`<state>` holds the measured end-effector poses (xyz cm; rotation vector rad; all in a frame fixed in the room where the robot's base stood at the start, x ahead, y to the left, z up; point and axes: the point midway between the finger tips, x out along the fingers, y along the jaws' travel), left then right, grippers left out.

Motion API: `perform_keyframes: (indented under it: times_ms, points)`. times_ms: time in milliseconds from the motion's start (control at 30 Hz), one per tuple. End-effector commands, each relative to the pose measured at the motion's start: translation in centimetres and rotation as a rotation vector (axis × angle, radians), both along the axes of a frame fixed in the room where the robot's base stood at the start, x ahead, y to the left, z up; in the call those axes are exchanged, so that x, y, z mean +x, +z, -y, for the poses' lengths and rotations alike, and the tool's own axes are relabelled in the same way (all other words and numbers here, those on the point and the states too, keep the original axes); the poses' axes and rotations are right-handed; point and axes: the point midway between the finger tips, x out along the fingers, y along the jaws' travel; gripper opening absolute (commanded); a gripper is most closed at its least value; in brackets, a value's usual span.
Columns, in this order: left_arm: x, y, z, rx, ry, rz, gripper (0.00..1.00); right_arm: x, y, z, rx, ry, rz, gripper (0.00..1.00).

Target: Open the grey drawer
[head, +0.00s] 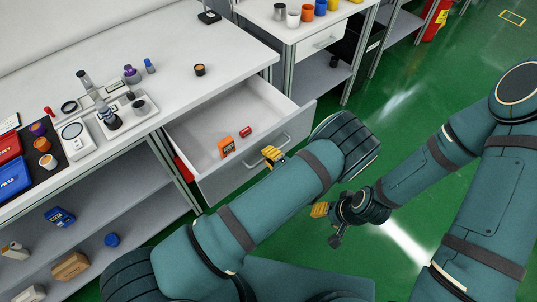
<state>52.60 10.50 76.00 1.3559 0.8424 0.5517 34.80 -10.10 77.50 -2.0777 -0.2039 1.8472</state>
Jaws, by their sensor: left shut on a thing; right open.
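The grey drawer (285,108) under the white worktop is pulled well out, and its inside shows. An orange box (227,147) and a small red item (245,132) lie in it. My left gripper (272,155) has its yellow fingers at the drawer front, shut on the drawer handle (285,139); my forearm hides part of the front. My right gripper (320,210) is open and empty, in the air to the right of the drawer and apart from it.
Lower shelves (100,215) hold boxes. A second table (310,42) with coloured cups stands behind. Green floor (420,150) is clear at right.

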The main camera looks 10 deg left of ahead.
Motion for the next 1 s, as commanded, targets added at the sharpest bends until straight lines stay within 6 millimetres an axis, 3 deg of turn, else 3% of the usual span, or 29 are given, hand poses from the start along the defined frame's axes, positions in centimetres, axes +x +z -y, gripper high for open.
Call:
perform_keyframes:
  times_ms: [567,700,1000]
  points:
    - [-0.02,0.0,-0.03,0.0,0.001,0.0,0.0,0.0,-0.03,-0.02,0.0,0.0,0.0,0.47]
    - [-0.01,0.01,-0.04,0.0,0.001,0.0,0.41,-0.01,-0.03,-0.01,0.0,0.0,0.0,0.47]
    - [0.02,0.13,-0.02,0.001,0.0,0.001,0.41,0.0,-0.02,-0.01,0.0,0.0,0.0,0.47]
